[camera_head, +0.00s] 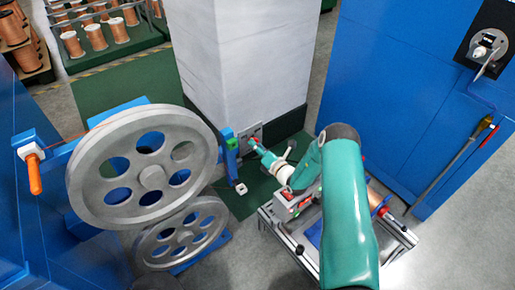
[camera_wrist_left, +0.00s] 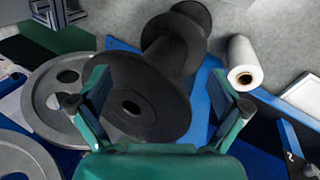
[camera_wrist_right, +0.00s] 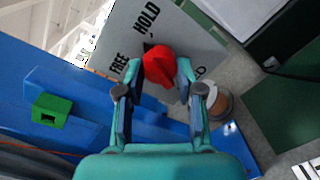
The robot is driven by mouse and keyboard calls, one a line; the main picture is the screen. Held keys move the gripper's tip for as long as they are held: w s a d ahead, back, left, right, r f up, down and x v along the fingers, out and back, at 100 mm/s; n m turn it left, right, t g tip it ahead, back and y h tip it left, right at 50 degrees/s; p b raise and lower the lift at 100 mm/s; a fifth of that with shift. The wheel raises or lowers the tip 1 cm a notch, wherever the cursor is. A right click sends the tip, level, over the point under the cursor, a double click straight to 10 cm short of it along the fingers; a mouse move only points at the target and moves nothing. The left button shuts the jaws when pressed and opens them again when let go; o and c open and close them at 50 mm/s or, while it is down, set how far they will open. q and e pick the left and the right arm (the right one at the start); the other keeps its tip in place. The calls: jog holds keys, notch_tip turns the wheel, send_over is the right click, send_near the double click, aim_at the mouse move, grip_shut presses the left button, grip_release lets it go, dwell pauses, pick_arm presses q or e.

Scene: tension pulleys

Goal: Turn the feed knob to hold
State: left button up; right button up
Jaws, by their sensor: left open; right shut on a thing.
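The red feed knob (camera_wrist_right: 160,66) sits on a grey plate (camera_wrist_right: 192,32) in the right wrist view. The plate reads FREE and HOLD, and a third label is mostly hidden behind the knob and a finger. Which label the knob points to I cannot tell. My right gripper (camera_wrist_right: 163,92) is shut on the knob, a fingertip on each side. In the head view my right gripper (camera_head: 258,148) reaches the small plate (camera_head: 246,134) at the foot of the white column. My left gripper (camera_wrist_left: 161,105) is open and empty in the left wrist view, above a black spool (camera_wrist_left: 150,95).
Two large grey pulley wheels (camera_head: 142,168) stand left of the plate. A green block (camera_wrist_right: 51,110) on a blue beam lies close to my right gripper. A white roll (camera_wrist_left: 243,62) stands right of the black spool. A cart (camera_head: 285,238) stands beneath my right arm.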

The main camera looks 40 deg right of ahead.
jog(key=shift+d+m+b, duration=0.2)
jog(key=shift+m+b, duration=0.25)
jog(key=shift+m, duration=1.65)
jog(key=shift+s, duration=0.1)
jog(key=o, duration=1.2)
jog(key=shift+c, duration=0.2)
jog(key=s+a, duration=0.1)
jog(key=s, duration=1)
jog(key=shift+s+a+r, duration=0.3)
jog(key=shift+s, duration=0.05)
